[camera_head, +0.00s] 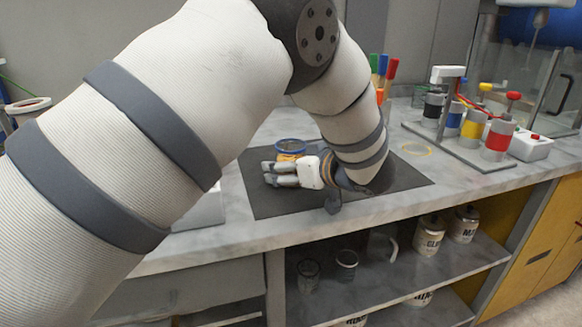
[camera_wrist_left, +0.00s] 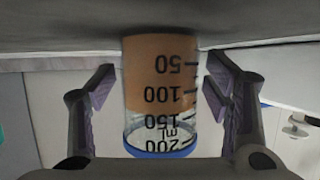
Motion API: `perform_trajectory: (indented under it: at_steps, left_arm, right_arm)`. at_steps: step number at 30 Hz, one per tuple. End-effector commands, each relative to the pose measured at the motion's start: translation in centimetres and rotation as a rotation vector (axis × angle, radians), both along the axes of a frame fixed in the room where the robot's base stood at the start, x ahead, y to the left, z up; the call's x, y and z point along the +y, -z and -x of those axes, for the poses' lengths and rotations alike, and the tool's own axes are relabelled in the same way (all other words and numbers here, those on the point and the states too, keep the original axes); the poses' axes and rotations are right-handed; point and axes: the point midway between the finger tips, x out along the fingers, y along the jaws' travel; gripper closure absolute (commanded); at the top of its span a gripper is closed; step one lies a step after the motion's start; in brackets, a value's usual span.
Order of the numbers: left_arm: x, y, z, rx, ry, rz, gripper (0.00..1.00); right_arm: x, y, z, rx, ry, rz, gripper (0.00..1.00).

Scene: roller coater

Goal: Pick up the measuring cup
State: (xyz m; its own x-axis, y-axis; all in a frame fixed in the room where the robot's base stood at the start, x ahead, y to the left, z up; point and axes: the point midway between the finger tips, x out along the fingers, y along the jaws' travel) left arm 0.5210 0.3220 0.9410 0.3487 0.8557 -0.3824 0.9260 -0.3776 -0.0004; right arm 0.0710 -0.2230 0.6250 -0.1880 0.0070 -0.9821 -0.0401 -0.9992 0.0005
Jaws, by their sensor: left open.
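The measuring cup (camera_wrist_left: 160,95) is a clear cylinder with black volume marks, a blue rim and brown contents. In the left wrist view it appears upside down, between the two open fingers of my left gripper (camera_wrist_left: 160,105), with a gap on at least the left side. In the head view the cup (camera_head: 290,147) stands on the dark mat (camera_head: 265,202), partly behind my left gripper (camera_head: 285,172). My left gripper is low over the mat, in front of the cup. My right gripper is not in view.
A rack (camera_head: 455,150) with several coloured cylinders stands to the right on the marble counter (camera_head: 420,210). Coloured-handled tools (camera_head: 382,68) stand behind my arm. The shelf (camera_head: 400,285) below holds glass vessels and labelled jars (camera_head: 429,235).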

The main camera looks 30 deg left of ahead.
Motion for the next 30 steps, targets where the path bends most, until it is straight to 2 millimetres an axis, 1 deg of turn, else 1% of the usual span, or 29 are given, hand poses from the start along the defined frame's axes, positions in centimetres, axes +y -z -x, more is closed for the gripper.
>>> perform_trajectory:
  at_steps: [2,3,5,6,8,9,10,11,18,20,22,23,25,26,29,30]
  left_arm:
    - [0.0,-0.1,0.0,-0.001,0.001,0.0,0.29]
    - [0.0,-0.1,0.0,-0.001,0.001,0.0,0.31]
    - [0.0,-0.1,0.0,-0.001,0.001,0.0,0.45]
    - [-0.1,-0.1,0.0,-0.001,0.001,0.0,0.54]
    - [-0.1,-0.1,0.0,-0.001,0.001,0.0,0.68]
    - [-0.1,-0.1,0.0,-0.001,0.001,0.0,0.77]
    - [-0.1,-0.1,0.0,-0.001,0.001,0.0,0.83]
    - [-0.1,-0.1,0.0,-0.001,0.001,0.0,0.87]
    - [-0.1,-0.2,0.0,-0.002,0.0,0.0,0.87]
    - [-0.1,-0.5,0.0,-0.003,0.0,0.0,0.87]
    - [-0.1,-1.3,0.0,-0.005,0.0,0.001,0.87]
    - [-0.1,-1.7,0.0,-0.006,0.0,0.001,0.87]
    - [-0.1,-3.3,0.0,-0.009,-0.001,0.003,0.87]
    - [-0.4,-4.0,0.1,-0.01,0.0,0.002,0.87]
    - [-2.6,-6.8,0.8,-0.012,0.003,0.002,0.87]
    - [-3.5,-8.0,1.2,-0.013,0.002,0.003,0.87]
  right_arm:
    - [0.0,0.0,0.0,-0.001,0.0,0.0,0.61]
    - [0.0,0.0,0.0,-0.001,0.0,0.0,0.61]
    - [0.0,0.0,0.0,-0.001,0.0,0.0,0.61]
    - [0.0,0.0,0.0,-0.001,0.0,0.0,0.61]
    - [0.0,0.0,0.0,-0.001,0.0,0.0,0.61]
    - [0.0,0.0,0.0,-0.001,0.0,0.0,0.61]
    - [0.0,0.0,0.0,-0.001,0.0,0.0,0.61]
    - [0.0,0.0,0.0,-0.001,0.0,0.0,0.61]
    - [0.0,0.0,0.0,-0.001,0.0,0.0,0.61]
    - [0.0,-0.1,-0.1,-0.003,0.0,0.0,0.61]
    - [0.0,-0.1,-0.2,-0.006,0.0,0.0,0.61]
    - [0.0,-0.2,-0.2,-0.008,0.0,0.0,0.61]
    - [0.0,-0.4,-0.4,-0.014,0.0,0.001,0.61]
    - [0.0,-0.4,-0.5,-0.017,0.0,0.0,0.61]
    - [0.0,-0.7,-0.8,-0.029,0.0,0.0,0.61]
    - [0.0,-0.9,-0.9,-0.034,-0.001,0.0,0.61]
